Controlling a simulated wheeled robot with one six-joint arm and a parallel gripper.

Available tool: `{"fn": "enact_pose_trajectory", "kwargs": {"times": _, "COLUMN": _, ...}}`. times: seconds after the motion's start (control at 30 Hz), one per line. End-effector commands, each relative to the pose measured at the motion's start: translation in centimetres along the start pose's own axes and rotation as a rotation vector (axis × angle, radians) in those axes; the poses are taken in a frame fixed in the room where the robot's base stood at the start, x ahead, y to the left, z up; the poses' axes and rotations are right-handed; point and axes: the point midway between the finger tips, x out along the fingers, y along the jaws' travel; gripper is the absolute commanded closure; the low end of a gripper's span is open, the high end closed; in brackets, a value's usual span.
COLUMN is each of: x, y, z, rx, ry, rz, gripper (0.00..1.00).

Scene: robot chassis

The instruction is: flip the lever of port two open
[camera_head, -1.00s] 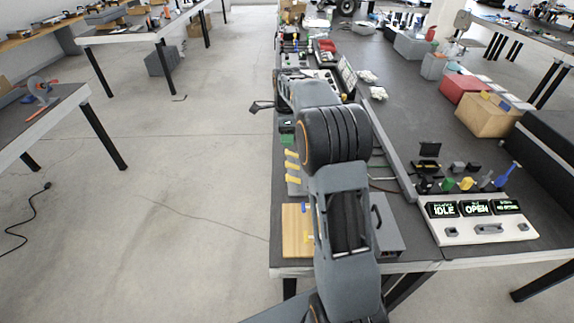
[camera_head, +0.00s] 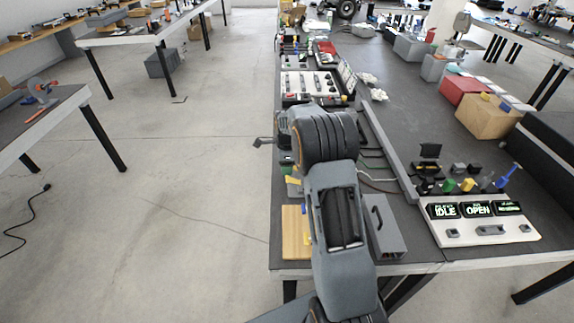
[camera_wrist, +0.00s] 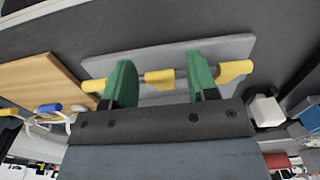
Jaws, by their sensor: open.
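In the wrist view a grey plate (camera_wrist: 225,52) carries a row of yellow levers. The middle yellow lever (camera_wrist: 158,77) shows between the two green fingers of my gripper (camera_wrist: 161,82), which is open. A left yellow lever (camera_wrist: 93,86) and a right yellow lever (camera_wrist: 235,71) show outside the fingers. No port numbers are readable. I cannot tell whether the fingers touch any lever. In the head view a yellow lever (camera_head: 293,190) shows left of my arm, and the green tip of my gripper (camera_head: 287,164) is just beyond it; my arm hides the rest.
A wooden board (camera_head: 294,243) lies at the table's front left, also in the wrist view (camera_wrist: 35,85). A grey box with a handle (camera_head: 386,238) stands right of my arm. A white panel with lit displays (camera_head: 480,235) is farther right. A control panel (camera_head: 305,84) is behind.

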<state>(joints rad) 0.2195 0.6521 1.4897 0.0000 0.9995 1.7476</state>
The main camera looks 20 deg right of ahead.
Motion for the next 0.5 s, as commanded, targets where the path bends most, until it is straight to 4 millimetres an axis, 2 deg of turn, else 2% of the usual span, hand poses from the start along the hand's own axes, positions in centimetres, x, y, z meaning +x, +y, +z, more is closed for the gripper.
{"fn": "enact_pose_trajectory", "kwargs": {"times": 0.2, "x": 0.02, "y": 0.01, "z": -0.01, "rx": 0.000, "ry": 0.000, "rz": 0.000, "gripper": 0.47}}
{"fn": "enact_pose_trajectory", "kwargs": {"times": 0.5, "x": -0.01, "y": 0.00, "z": -0.01, "rx": 0.000, "ry": 0.000, "rz": 0.000, "gripper": 0.75}}
